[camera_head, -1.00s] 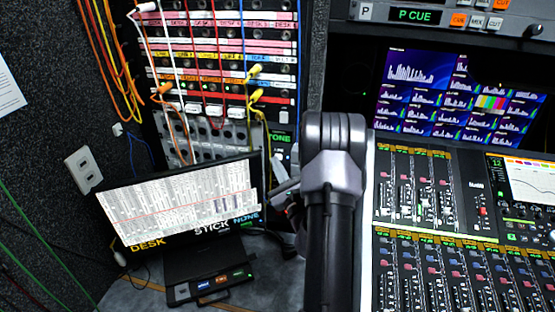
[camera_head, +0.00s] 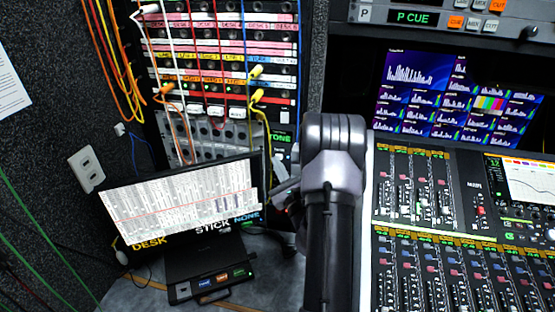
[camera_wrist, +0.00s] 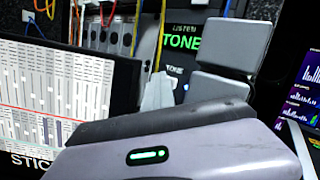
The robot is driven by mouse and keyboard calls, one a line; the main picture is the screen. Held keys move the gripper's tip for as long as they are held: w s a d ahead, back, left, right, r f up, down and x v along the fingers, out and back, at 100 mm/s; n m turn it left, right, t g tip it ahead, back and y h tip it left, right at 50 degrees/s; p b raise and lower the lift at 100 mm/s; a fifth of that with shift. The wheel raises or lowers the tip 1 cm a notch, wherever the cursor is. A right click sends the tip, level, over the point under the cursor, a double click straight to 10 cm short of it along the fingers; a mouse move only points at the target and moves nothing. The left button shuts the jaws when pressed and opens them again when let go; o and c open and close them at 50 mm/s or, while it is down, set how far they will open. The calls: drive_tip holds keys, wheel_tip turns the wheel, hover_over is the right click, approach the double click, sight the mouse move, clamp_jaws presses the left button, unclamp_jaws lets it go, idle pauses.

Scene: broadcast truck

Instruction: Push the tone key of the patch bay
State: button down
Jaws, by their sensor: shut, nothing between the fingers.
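The patch bay (camera_head: 221,68) is a tall rack of labelled jack rows with coloured cords, at the back left in the head view. Its lower right part carries a green lit TONE sign (camera_head: 280,138), large in the wrist view (camera_wrist: 182,42). A small TONE-labelled key (camera_wrist: 175,73) shows below that sign in the wrist view, partly hidden by my gripper. My gripper (camera_wrist: 158,91) is shut and empty. Its pale fingertips appear just left of the key; I cannot tell whether they touch the panel. In the head view my gripper is small and partly hidden beside my arm.
A tilted monitor (camera_head: 184,201) stands in front of the lower patch bay, left of my gripper. A small black box (camera_head: 211,283) with lit buttons lies below it. The mixing console (camera_head: 440,265) fills the right side. Cords hang across the rack, including a yellow one (camera_head: 266,135) close to the TONE area.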

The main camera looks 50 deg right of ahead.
drive_tip(key=shift+w+d+r, duration=0.1)
drive_tip(key=shift+d+r, duration=0.25)
drive_tip(key=shift+r, duration=0.3)
drive_tip(key=shift+f+b, duration=0.1)
drive_tip(key=shift+b, duration=0.2)
drive_tip(key=shift+a, duration=0.1)
drive_tip(key=shift+s+a+f+b, duration=0.2)
drive_tip(key=shift+a+f+b, duration=0.3)
drive_tip(key=shift+b, duration=0.45)
drive_tip(key=shift+s+a+b, duration=0.3)
drive_tip(key=shift+a+b, duration=0.05)
drive_tip(key=shift+a, duration=0.25)
drive_tip(key=shift+s+a+b, duration=0.35)
drive_tip(key=shift+a, duration=0.3)
drive_tip(key=shift+s+a+b, duration=0.3)
drive_tip(key=shift+a+b, duration=0.05)
drive_tip(key=shift+a, duration=0.25)
drive_tip(key=shift+f, duration=0.1)
